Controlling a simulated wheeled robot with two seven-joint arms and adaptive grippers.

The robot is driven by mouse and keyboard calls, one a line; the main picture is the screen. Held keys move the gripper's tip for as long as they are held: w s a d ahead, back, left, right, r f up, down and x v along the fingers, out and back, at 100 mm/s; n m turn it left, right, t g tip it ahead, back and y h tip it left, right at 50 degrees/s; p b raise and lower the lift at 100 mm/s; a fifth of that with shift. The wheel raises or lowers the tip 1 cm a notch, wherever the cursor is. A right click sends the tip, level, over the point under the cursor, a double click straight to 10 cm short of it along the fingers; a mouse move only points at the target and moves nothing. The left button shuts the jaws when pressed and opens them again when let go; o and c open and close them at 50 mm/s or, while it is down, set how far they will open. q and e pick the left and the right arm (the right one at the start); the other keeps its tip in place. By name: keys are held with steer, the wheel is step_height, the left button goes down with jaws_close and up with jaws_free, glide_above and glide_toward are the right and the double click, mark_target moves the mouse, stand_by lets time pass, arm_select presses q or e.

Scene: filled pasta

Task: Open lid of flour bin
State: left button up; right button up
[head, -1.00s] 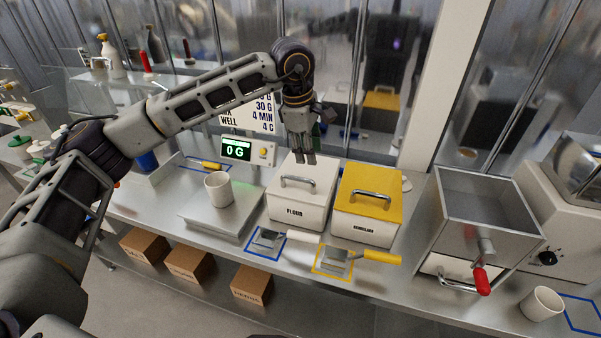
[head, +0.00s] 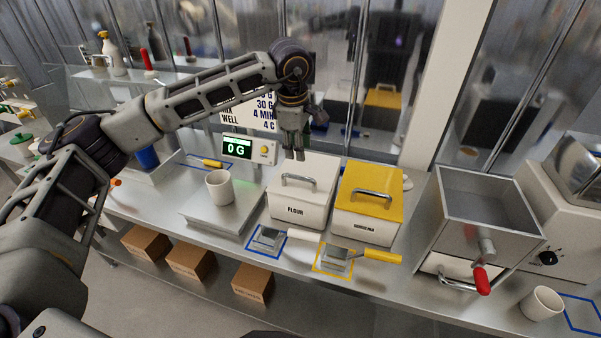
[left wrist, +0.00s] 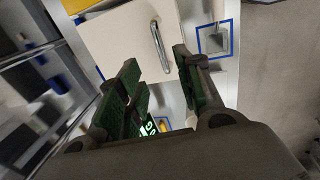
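The flour bin (head: 296,209) is a white box labelled FLOUR on the steel counter. Its white lid (head: 318,172) is closed and carries a metal bar handle (head: 298,180). My left gripper (head: 293,157) points down over the bin's back left edge, behind the handle. In the left wrist view the gripper's green-padded fingers (left wrist: 158,85) stand apart with nothing between them. The handle (left wrist: 160,46) shows beyond the fingertips there, apart from them. My right gripper is in neither view.
The yellow-lidded semolina bin (head: 366,228) stands close to the right of the flour bin. A white cup (head: 219,187) stands on the scale to the left. Two scoops lie in front, one with a white handle (head: 303,235), one with a yellow handle (head: 382,257).

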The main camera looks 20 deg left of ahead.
mark_target(301, 177)
arm_select(q)
steer(key=f, duration=0.3)
steer(key=w+f+p, duration=0.1)
steer(key=f, duration=0.3)
steer(key=w+f+p, duration=0.1)
steer(key=f, duration=0.3)
steer(key=shift+w+f, duration=0.15)
jaws_close()
